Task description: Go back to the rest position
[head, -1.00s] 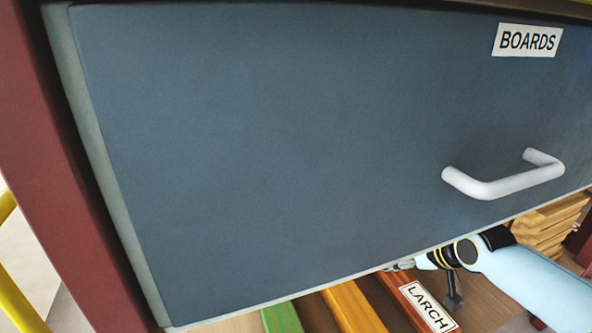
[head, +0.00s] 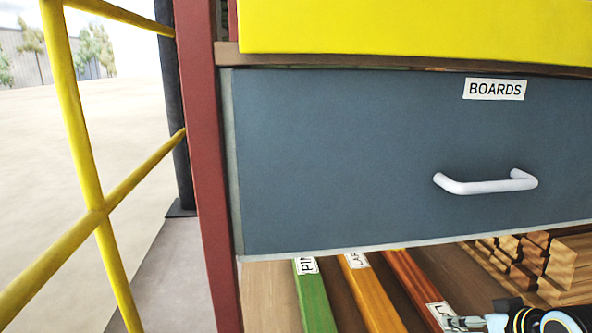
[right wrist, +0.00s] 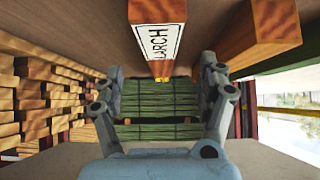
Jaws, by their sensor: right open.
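My right gripper (head: 466,322) is at the bottom right of the head view, below the blue drawer (head: 340,165) marked BOARDS and beside the end of the red-orange beam (head: 410,278). In the right wrist view the right gripper (right wrist: 163,85) has its two fingers spread apart, with nothing between them. A beam end (right wrist: 157,12) with a LARCH label lies above the gap between the fingers, apart from them. My left gripper is not in view.
The drawer front has a white handle (head: 486,185). Green (head: 313,300) and orange (head: 367,300) beams lie below it. Stacked timber (head: 570,262) is at the right, also in the right wrist view (right wrist: 40,105). A yellow railing (head: 97,215) and dark red post (head: 207,170) stand left.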

